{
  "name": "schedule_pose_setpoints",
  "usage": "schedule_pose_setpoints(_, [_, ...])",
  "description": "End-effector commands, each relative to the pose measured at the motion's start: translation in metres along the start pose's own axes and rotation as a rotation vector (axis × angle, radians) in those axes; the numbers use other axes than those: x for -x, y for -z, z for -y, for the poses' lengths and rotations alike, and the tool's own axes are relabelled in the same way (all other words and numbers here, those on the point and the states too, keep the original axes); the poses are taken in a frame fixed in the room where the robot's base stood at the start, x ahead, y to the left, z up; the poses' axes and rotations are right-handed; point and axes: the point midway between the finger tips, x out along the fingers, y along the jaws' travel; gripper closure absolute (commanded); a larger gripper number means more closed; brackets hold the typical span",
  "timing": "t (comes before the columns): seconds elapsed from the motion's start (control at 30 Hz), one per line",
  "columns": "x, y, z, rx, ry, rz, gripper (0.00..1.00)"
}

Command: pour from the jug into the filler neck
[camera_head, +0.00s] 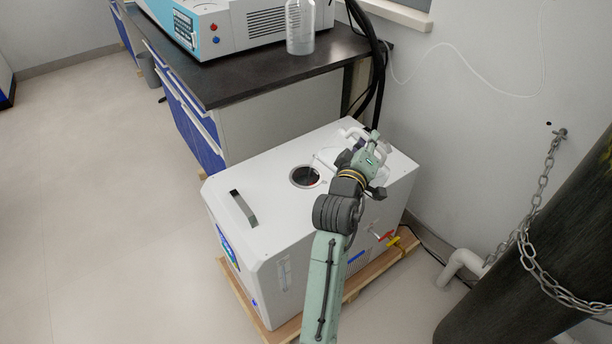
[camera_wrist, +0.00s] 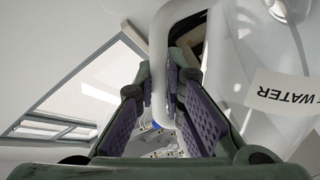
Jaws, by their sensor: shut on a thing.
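The white jug (camera_head: 328,158) is tilted on its side above the white machine in the head view, its pouring end beside the filler neck (camera_head: 305,177). The neck is a round dark opening with a pale rim in the machine's top. My gripper (camera_head: 368,150) is right of the neck, shut on the jug's handle. In the wrist view the handle (camera_wrist: 160,65) passes between the purple-lined fingers of my gripper (camera_wrist: 165,112). The jug's body (camera_wrist: 285,55) is at the right with an upside-down "WATER" label (camera_wrist: 290,95). I cannot tell whether liquid is flowing.
The white machine (camera_head: 265,240) stands on a wooden pallet (camera_head: 262,328). Behind it is a dark-topped bench (camera_head: 235,85) with an instrument and a clear bottle (camera_head: 300,28). A chained dark cylinder (camera_head: 520,270) stands at the right. The floor at left is clear.

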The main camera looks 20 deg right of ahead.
Motion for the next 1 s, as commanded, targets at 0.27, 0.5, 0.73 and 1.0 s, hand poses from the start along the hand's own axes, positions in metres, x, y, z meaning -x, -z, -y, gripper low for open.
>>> schedule_pose_setpoints(0.27, [0.0003, 0.0021, -0.0019, 0.007, -0.006, -0.004, 1.00])
schedule_pose_setpoints(0.5, [0.0003, 0.0023, -0.0012, 0.013, -0.006, -0.004, 1.00])
schedule_pose_setpoints(0.73, [0.0003, 0.0026, -0.0004, 0.020, -0.005, -0.004, 1.00])
schedule_pose_setpoints(1.0, [0.0003, 0.0029, 0.0004, 0.027, -0.005, -0.003, 1.00])
